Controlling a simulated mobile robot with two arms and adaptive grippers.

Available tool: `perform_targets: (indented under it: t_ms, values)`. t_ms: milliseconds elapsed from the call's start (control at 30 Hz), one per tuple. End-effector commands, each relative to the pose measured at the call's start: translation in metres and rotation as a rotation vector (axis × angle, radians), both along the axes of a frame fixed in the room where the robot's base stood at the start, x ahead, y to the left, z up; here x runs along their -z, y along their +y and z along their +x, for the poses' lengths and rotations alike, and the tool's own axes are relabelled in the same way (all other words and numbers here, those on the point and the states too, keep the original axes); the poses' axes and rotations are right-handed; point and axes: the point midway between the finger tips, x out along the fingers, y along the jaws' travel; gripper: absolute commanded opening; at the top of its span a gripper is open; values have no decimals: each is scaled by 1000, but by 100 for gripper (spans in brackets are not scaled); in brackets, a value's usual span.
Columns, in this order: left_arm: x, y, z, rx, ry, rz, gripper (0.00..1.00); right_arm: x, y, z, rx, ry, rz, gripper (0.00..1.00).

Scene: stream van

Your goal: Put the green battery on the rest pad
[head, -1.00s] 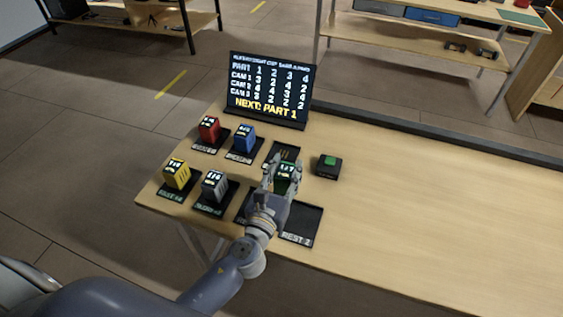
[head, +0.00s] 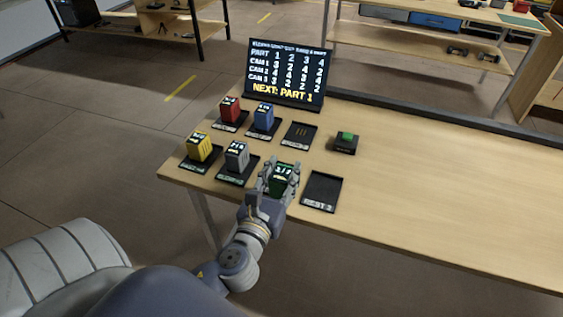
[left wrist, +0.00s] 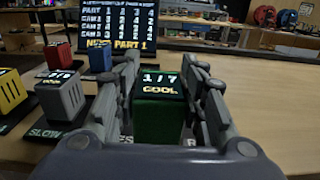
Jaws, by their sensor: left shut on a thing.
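My left gripper (head: 283,173) is shut on the green battery (head: 282,184), with one finger on each side. In the left wrist view the battery (left wrist: 158,118) stands upright between the fingers, its top reading "1/7" and "COOL". It is over or on the front pad spot left of the "REST 2" pad (head: 321,189). The pad under it is mostly hidden; partial "RES" lettering shows below it in the left wrist view. I cannot tell whether the battery touches the pad. The "REST 2" pad is empty. My right gripper is not in view.
Red (head: 230,109), blue (head: 263,116), yellow (head: 199,147) and grey (head: 236,155) batteries stand on black pads to the left. An empty pad (head: 299,134) lies behind the gripper. A green-button box (head: 345,142) and a display board (head: 287,73) stand behind. The table's right side (head: 450,190) is clear.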

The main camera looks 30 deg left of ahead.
Motion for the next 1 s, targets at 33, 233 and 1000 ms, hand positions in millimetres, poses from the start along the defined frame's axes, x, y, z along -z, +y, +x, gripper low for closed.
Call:
perform_targets:
  t_ms: [33, 233, 1000]
  values:
    - [-3, 9, 12, -1, -5, 5, 4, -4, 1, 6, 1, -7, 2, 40]
    - [3, 40, 51, 0, -3, 3, 4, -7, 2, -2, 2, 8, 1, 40]
    - [44, 57, 72, 1, -1, -2, 4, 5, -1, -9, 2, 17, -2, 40]
